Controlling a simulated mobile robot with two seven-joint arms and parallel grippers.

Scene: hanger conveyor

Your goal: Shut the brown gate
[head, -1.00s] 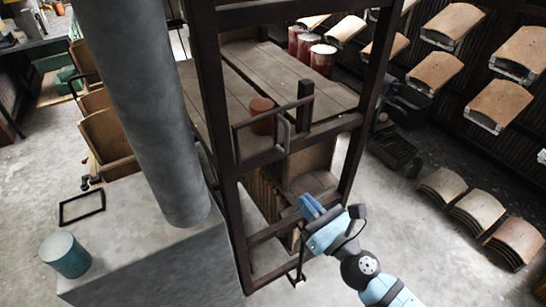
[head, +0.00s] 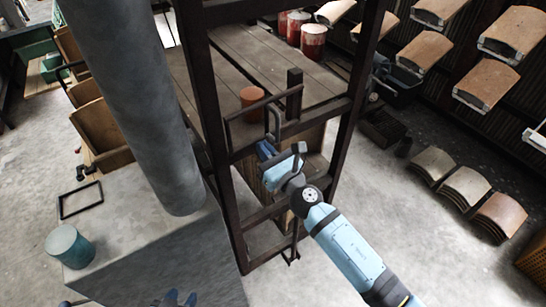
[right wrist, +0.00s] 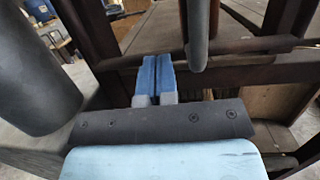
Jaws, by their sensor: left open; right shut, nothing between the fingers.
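The brown gate (head: 262,105) is a small dark bar frame on the left part of the opening in the tall dark brown frame; I cannot tell its exact angle. A grey curved handle (head: 275,122) is on it, and the handle also shows in the right wrist view (right wrist: 198,35). My right gripper (head: 265,150) is shut and empty just below the handle. In the right wrist view its blue fingers (right wrist: 157,75) lie together to the left of the handle, with no visible grip on it. My left gripper (head: 182,298) is at the bottom edge, mostly cut off, and open.
A short brown post (head: 294,95) stands right of the gate. Behind is a plank deck (head: 225,75) with an orange-brown can (head: 254,98) and red drums (head: 313,42). A thick grey column (head: 135,100) and a block with a teal can (head: 70,247) are at left.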

